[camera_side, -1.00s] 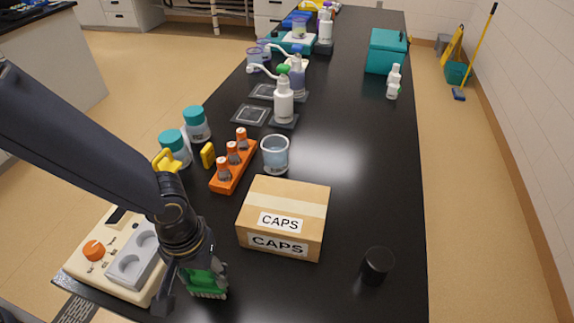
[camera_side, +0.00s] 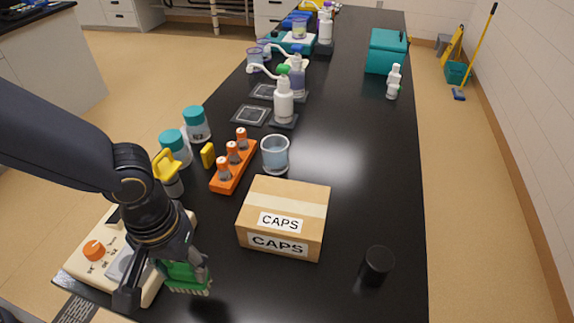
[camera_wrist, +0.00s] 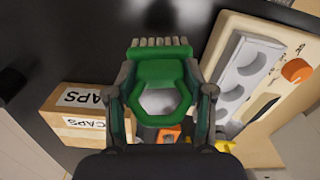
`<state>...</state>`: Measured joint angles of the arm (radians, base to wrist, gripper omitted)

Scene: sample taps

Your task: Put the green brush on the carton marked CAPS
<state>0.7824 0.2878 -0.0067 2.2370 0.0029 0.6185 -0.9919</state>
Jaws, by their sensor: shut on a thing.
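The green brush (camera_side: 186,276) is in my gripper (camera_side: 160,278), held above the table's near left part, to the left of the carton. In the wrist view the brush (camera_wrist: 160,70) shows its green body with pale bristles at the top, between the two fingers of my gripper (camera_wrist: 160,92). The cardboard carton marked CAPS (camera_side: 306,212) sits closed on the black table, with white labels on its top and front. Its top is bare. The carton (camera_wrist: 70,98) also shows at the left of the wrist view.
A beige device with an orange knob (camera_side: 94,250) stands at the left, beside and partly behind my gripper. An orange rack (camera_side: 226,184) with small bottles and a clear beaker (camera_side: 275,156) stand behind the carton. A black cylinder (camera_side: 377,265) stands to its right.

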